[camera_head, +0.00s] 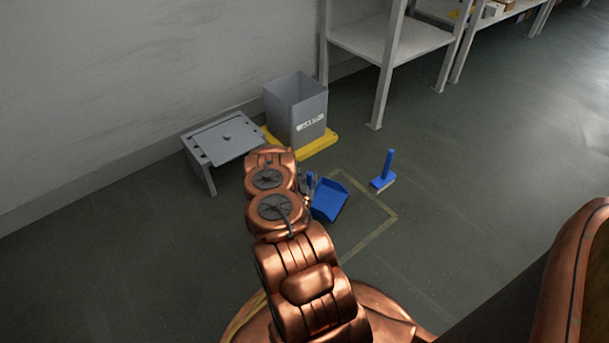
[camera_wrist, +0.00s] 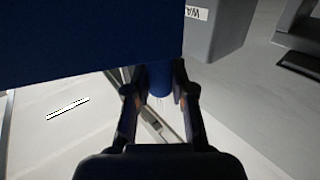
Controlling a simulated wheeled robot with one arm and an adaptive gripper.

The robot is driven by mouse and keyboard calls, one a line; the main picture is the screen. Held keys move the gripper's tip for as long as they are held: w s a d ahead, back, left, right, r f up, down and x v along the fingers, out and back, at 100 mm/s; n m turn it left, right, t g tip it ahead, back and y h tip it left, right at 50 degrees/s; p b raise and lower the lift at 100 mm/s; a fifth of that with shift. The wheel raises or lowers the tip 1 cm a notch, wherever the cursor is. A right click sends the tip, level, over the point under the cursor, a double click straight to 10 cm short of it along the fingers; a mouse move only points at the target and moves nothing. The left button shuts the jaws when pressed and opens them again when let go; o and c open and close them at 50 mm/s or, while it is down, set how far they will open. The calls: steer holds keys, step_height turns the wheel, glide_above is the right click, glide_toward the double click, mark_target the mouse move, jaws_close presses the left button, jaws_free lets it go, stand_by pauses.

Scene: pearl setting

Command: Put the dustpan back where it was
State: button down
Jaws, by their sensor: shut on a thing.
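A blue dustpan (camera_head: 329,201) is at the end of my arm in the head view, over the floor by a yellow-taped outline (camera_head: 392,216). In the wrist view the dustpan's dark blue body (camera_wrist: 90,40) fills the upper left. My gripper (camera_wrist: 160,100) is shut on its blue handle, with one finger on each side. In the head view my gripper (camera_head: 309,186) is partly hidden by my arm. I cannot tell whether the dustpan touches the floor.
A grey bin (camera_head: 297,107) stands on a yellow base (camera_head: 318,145) near the wall. A grey step stool (camera_head: 222,139) is to its left. Grey shelving (camera_head: 395,40) stands behind on the right. Open floor (camera_head: 490,150) lies to the right of the brush.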

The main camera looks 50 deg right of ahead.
steer(key=w+d+f+b, duration=0.4)
steer(key=w+d+b, duration=0.1)
steer(key=w+d, duration=0.1)
steer(key=shift+w+f+b, duration=0.25)
steer(key=shift+w+b, duration=0.15)
steer(key=shift+w, duration=0.3)
steer(key=c, duration=1)
jaws_free()
steer(key=shift+f, duration=0.1)
steer(key=p+v, duration=0.4)
steer(key=v, duration=0.8)
steer(key=shift+a, duration=0.1)
